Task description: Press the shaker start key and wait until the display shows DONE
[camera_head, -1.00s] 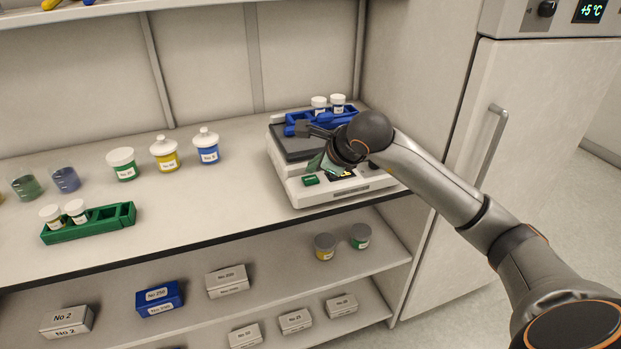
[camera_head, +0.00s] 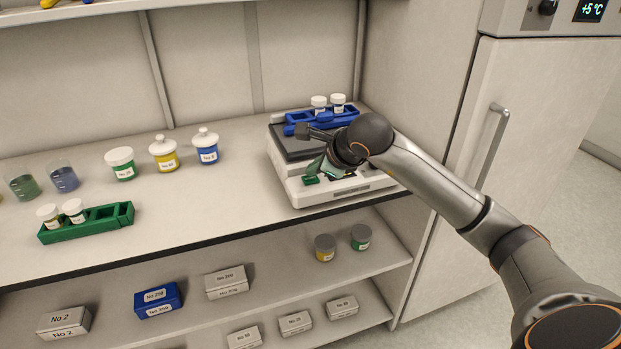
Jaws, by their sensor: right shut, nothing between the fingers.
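The shaker (camera_head: 345,194) is a white device with a dark platform near the right end of the bench. A blue rack (camera_head: 340,118) with two white-capped jars stands on the platform. The green start key (camera_head: 311,180) is at the front left of the shaker. My right gripper (camera_head: 316,168) is shut and empty, its fingertips pointing down just above or at the key; I cannot tell whether they touch it. The display is mostly hidden behind my gripper, and its text cannot be read. My left gripper is not in view.
A green rack (camera_head: 88,222) with two jars stands on the left of the bench. Several lidded jars and two beakers (camera_head: 64,179) stand behind it. Boxes and two small jars are on the lower shelves. A fridge (camera_head: 540,150) is at the right. The bench front between is clear.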

